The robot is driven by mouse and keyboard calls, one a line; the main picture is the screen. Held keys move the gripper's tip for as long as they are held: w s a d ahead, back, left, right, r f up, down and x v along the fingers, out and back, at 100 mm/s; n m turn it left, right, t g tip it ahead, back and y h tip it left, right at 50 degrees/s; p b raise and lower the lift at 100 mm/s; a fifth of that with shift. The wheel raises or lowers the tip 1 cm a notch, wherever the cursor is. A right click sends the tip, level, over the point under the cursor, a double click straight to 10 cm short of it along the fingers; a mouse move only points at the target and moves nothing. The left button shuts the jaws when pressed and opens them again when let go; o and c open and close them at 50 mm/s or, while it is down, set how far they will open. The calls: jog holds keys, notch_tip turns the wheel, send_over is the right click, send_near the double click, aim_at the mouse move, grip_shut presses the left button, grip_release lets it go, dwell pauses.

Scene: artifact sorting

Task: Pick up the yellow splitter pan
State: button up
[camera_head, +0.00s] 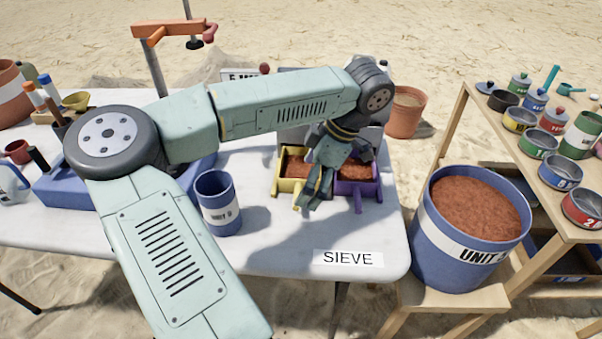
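The yellow splitter pan (286,186) sits on the white table, near its right side, with reddish-brown soil in it. A purple pan (369,188) stands right beside it, also with soil. My gripper (308,204) hangs pointing down in front of the two pans, near the yellow pan's right side. It covers the place where the pans meet. The fingers look dark and close to each other; I cannot tell whether they are apart or touch the yellow pan.
A blue UNIT cup (217,203) stands left of the pans. A large blue soil bucket (455,263) stands right of the table. The shelf (516,143) at right holds several small pots. The table front by the SIEVE label (348,258) is clear.

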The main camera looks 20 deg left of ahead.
aim_at(297, 193)
jog(key=p+x, duration=0.1)
jog(key=x, duration=0.3)
jog(key=shift+s+a+f+p, duration=0.1)
jog(key=shift+s+a+p, duration=0.05)
jog(key=shift+s+p, duration=0.25)
jog(key=shift+a+f, duration=0.1)
jog(key=shift+f, duration=0.3)
jog(key=c, duration=1.4)
